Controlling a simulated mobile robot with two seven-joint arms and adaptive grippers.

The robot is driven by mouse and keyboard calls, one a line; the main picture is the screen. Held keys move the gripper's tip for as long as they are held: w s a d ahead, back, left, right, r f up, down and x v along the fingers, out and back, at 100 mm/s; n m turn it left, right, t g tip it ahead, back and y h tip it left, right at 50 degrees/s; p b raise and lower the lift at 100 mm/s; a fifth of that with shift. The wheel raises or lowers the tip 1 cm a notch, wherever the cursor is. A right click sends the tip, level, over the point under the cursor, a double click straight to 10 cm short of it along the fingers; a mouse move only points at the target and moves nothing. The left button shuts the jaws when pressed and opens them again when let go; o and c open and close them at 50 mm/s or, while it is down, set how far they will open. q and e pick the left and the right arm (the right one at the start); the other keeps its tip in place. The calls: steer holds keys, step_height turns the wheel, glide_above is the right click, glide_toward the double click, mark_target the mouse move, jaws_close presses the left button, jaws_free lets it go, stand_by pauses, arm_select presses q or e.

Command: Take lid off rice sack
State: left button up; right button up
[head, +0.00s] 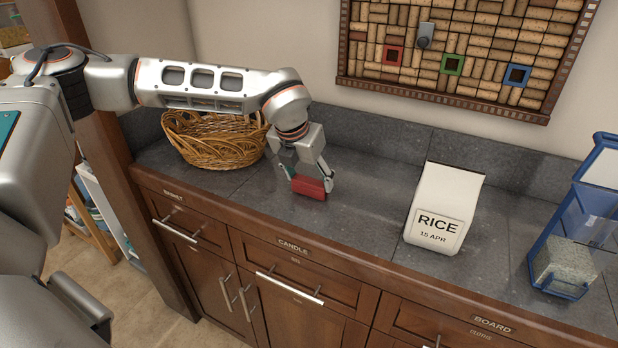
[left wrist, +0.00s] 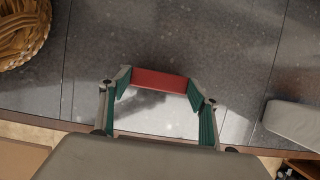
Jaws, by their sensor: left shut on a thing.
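The white rice sack (head: 446,205), labelled RICE 15 APR, stands upright on the grey counter in the head view, with nothing on its top edge. My left gripper (head: 308,182) is well to the left of the sack, pointing down. It is shut on a red bar-shaped piece, apparently the lid (head: 308,188). In the left wrist view the red lid (left wrist: 160,83) spans between the two green-padded fingers. The lid is low over the counter; I cannot tell whether it touches it. My right gripper is not in view.
A wicker basket (head: 215,142) stands behind and left of my left gripper. A blue-framed clear container (head: 580,235) stands at the right. A cork board (head: 462,50) hangs on the wall. Counter (head: 365,185) between lid and sack is clear. A pale grey shape (left wrist: 292,122) is unclear.

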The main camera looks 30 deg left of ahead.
arm_select(q)
steer(key=shift+f, duration=0.2)
steer(key=o, duration=1.2)
steer(key=shift+r, duration=0.1)
steer(key=shift+r, duration=0.2)
steer(key=v, duration=1.1)
steer(key=shift+s+r, duration=0.25)
steer(key=shift+s, duration=0.05)
